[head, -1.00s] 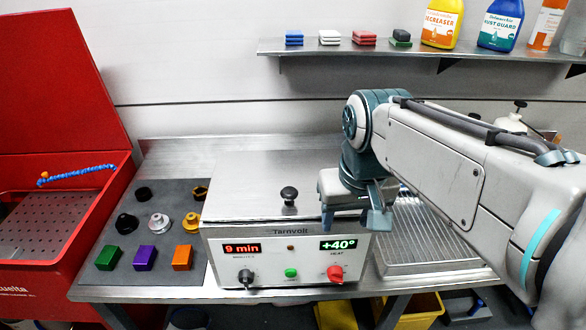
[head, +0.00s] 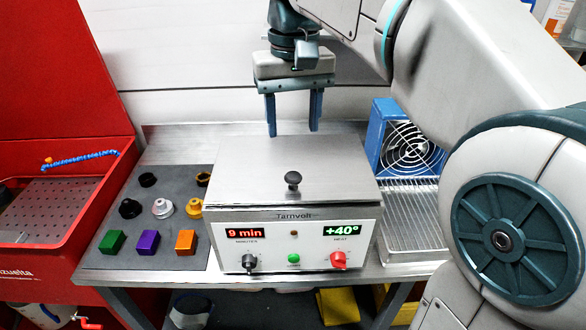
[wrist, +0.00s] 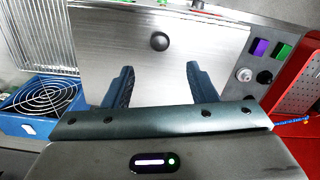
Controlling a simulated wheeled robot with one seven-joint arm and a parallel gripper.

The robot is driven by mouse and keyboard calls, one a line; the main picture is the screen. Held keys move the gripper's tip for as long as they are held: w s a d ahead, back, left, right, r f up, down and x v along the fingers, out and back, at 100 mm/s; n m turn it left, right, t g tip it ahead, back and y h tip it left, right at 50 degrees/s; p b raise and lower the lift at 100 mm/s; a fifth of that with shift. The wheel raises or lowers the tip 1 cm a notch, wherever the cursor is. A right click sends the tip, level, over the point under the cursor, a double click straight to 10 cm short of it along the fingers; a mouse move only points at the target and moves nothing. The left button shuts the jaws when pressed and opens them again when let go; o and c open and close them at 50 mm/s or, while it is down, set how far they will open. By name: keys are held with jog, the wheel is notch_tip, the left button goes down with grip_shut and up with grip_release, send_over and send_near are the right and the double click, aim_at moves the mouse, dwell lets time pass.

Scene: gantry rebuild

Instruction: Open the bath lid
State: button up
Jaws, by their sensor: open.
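The Tarnvolt bath (head: 298,242) stands on the steel bench with its flat metal lid (head: 245,168) shut. A black knob (head: 293,180) sits near the lid's front edge. My gripper (head: 293,132) hangs fingers down above the back of the lid, apart from it and behind the knob. Its two blue fingers are spread with nothing between them. In the wrist view the open fingers (wrist: 157,75) are over the lid (wrist: 110,50), and the knob (wrist: 159,41) shows beyond them, between their lines.
A blue fan (head: 405,140) stands at the back right by a wire rack (head: 405,225). A grey mat (head: 120,205) with coloured blocks and fittings lies left of the bath. A red washer with a raised lid (head: 60,90) stands at far left.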

aim_at(293, 175)
notch_tip(293, 175, down, 11)
jog(key=shift+r, duration=0.15)
jog(key=shift+r, duration=0.1)
grip_shut()
